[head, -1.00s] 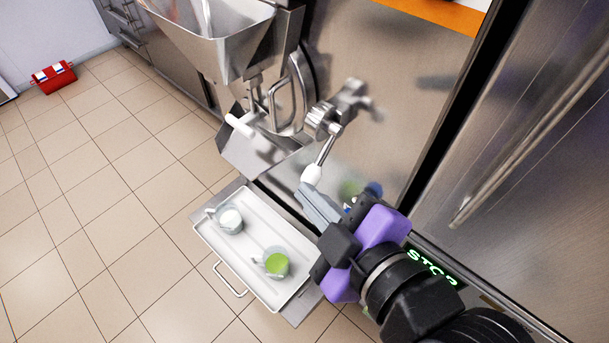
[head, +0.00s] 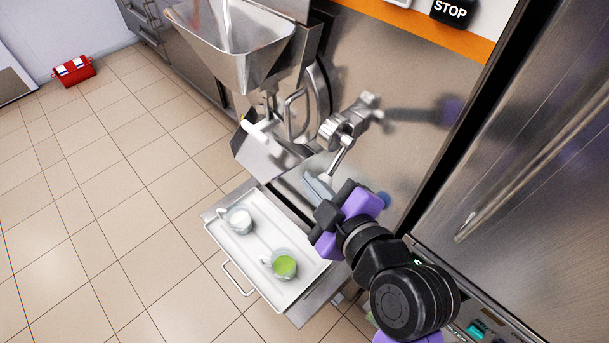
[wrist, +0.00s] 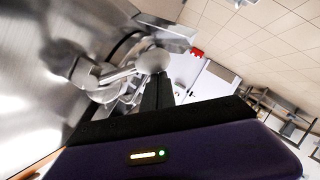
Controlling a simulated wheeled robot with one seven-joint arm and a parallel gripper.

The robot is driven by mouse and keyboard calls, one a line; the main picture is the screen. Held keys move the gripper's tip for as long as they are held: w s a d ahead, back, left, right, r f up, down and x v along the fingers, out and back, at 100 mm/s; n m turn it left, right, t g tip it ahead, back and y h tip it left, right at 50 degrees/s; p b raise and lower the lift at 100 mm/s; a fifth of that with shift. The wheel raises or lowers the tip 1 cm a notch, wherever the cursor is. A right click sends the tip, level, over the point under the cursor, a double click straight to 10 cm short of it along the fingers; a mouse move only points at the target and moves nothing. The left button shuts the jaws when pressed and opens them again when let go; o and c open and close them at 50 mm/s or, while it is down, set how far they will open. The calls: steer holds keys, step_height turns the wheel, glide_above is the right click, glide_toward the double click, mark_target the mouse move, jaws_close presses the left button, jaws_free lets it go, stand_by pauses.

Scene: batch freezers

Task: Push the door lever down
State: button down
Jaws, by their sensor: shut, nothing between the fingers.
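A metal lever (head: 342,157) hangs from a round hub (head: 335,130) on the freezer's front, slanting down to a pale knob that the fingers partly hide in the head view. In the wrist view the lever (wrist: 118,74) ends in its round knob (wrist: 153,62), directly beyond my fingertips. My gripper (head: 312,182) is shut and empty, with its tips close beside the knob. I cannot tell whether they touch it. A second, white-ended handle (head: 255,130) sticks out left of the looped door handle (head: 294,115).
A white tray (head: 250,264) below holds a cup of white (head: 239,221) and a cup of green (head: 284,266). A steel hopper (head: 230,50) stands above. A tall steel door (head: 540,150) bounds the right.

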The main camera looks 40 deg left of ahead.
steer(key=shift+d+f, duration=0.1)
steer(key=shift+f, duration=0.05)
steer(key=f+b, duration=0.1)
steer(key=b, duration=0.1)
steer(key=w+n+b, duration=0.1)
steer(key=b, duration=0.2)
steer(key=shift+f+t, duration=0.35)
steer(key=shift+t, duration=0.05)
steer(key=f+n+b, duration=0.1)
steer(key=b, duration=0.3)
steer(key=shift+w+t+y, duration=0.3)
steer(key=shift+w+t, duration=0.1)
steer(key=shift+w+n+b, duration=0.15)
steer(key=shift+n+b, duration=0.35)
steer(key=shift+b, duration=0.25)
steer(key=shift+r, duration=0.15)
